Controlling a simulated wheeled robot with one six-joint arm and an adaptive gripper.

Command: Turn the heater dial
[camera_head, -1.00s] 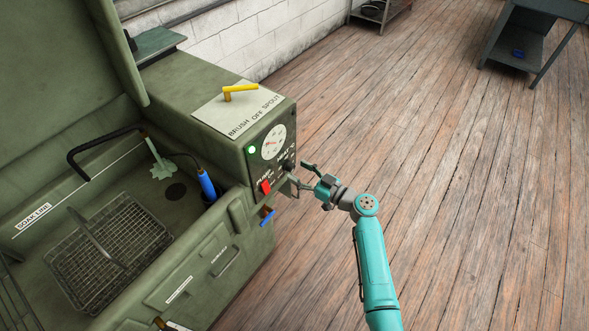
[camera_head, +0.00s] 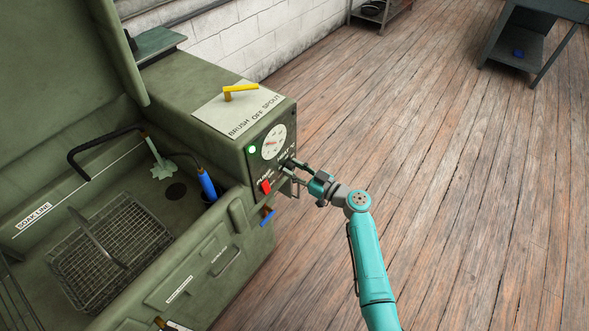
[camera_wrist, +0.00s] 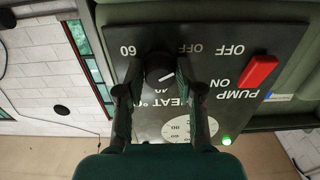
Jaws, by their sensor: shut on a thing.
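The heater dial is a round black knob (camera_wrist: 160,72) with a white pointer line, on the dark control panel (camera_wrist: 215,42) of the green parts washer. The panel shows upside down in the wrist view, with "HEAT", "OFF" and "60" lettered around the knob. My gripper (camera_wrist: 156,82) has a finger on each side of the knob and is shut on it. In the head view my gripper (camera_head: 289,168) reaches the panel's right side from the right, and its fingers mostly hide the knob there.
A red pump switch (camera_wrist: 259,71) sits beside the dial; it also shows in the head view (camera_head: 265,187). A gauge (camera_head: 274,142) and a lit green lamp (camera_head: 252,149) are above. A yellow spout handle (camera_head: 240,90) is on top. The wooden floor (camera_head: 450,200) at right is clear.

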